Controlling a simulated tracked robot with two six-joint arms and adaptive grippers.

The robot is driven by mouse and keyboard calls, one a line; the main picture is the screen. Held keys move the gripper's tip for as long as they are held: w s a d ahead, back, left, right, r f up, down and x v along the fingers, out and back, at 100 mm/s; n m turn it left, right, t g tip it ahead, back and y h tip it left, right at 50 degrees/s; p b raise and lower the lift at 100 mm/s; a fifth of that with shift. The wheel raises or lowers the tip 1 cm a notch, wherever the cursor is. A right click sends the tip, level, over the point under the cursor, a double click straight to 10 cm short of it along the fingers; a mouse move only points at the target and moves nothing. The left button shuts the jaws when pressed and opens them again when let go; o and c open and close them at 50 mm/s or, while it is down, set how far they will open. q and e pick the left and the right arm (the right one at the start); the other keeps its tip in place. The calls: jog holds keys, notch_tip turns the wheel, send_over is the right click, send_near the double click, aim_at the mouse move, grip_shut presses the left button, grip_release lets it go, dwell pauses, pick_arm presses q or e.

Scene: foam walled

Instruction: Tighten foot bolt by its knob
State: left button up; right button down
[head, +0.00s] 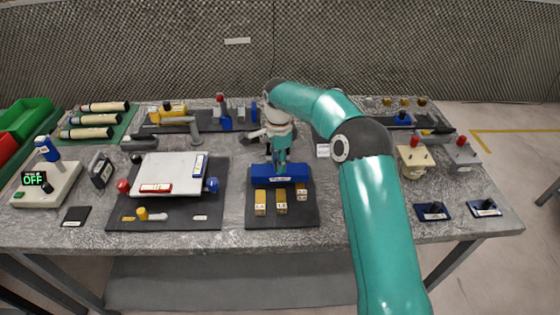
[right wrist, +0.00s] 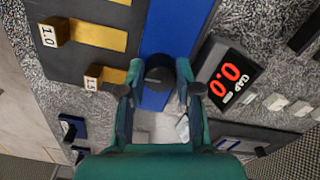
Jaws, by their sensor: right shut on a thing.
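The black knob (right wrist: 159,75) of the foot bolt sits at one end of a blue block in the right wrist view. The blue block (head: 262,179) stands on a dark plate (head: 282,222) at the table's middle. It also shows in the right wrist view (right wrist: 172,28). My right gripper (head: 281,165) points down over the blue block, with its teal fingers on either side of the knob. In the right wrist view the gripper (right wrist: 159,82) is shut on the knob. In the head view the gripper hides the knob. My left gripper is in neither view.
A gap display (right wrist: 226,76) reading 0.0 stands close beside the fingers. Yellow blocks with number labels (head: 260,203) lie on the dark plate. A white plate (head: 170,172) is to the left, and blue-based fixtures (head: 432,211) are to the right.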

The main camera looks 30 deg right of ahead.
jog(key=shift+d+r, duration=0.1)
jog(key=shift+d, duration=0.2)
jog(key=c, duration=0.8)
grip_release()
jog(key=shift+s, duration=0.15)
jog(key=shift+a, duration=0.1)
notch_tip(320, 180, up, 12)
jog(key=shift+f, duration=0.1)
